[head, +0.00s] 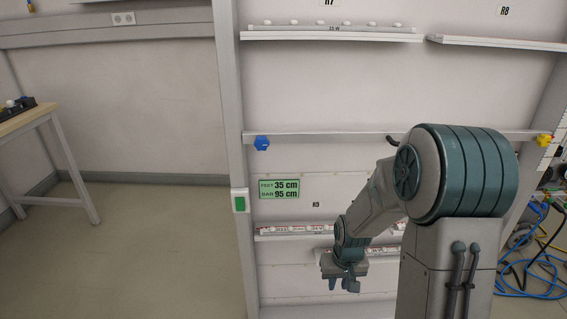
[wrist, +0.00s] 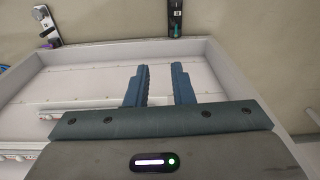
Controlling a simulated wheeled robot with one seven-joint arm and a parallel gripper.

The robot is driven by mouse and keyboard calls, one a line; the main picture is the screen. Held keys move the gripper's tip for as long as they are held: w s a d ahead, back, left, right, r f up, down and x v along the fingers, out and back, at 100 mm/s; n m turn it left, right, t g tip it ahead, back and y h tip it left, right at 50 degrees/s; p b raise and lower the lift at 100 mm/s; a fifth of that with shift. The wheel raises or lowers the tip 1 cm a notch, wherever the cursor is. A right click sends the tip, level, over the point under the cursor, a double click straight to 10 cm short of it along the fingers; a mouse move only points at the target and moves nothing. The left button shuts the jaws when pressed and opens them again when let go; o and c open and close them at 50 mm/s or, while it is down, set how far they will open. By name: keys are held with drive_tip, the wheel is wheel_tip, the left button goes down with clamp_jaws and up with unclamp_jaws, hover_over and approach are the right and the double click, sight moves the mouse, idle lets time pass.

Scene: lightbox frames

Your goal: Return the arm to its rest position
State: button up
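My arm reaches forward and down from the right of the head view. Its large teal-banded joint is at the right, and the forearm slopes down to the left. My gripper (head: 343,286) hangs low in front of the white panel, near its lower ledges. In the wrist view my gripper (wrist: 160,70) shows two blue fingers with a clear gap between them and nothing held.
A white panel (head: 330,85) stands ahead, with a rail (head: 330,137) carrying a blue knob (head: 262,143) and a yellow knob (head: 544,140). Blue cables (head: 535,265) lie right. A wooden table (head: 28,117) stands left; floor between is clear.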

drive_tip(key=s+r+p, duration=0.5)
drive_tip(key=r, duration=0.7)
drive_tip(key=s+r+t+p, duration=0.1)
drive_tip(key=s+r+p, duration=0.4)
drive_tip(key=r, duration=0.7)
drive_tip(key=s+r+m+p, duration=0.1)
drive_tip(key=s+r+p, duration=0.5)
drive_tip(key=r, duration=0.6)
drive_tip(key=shift+s+d+r+t, duration=0.2)
drive_tip(key=shift+s+r+t, duration=0.2)
drive_tip(key=shift+s, duration=0.3)
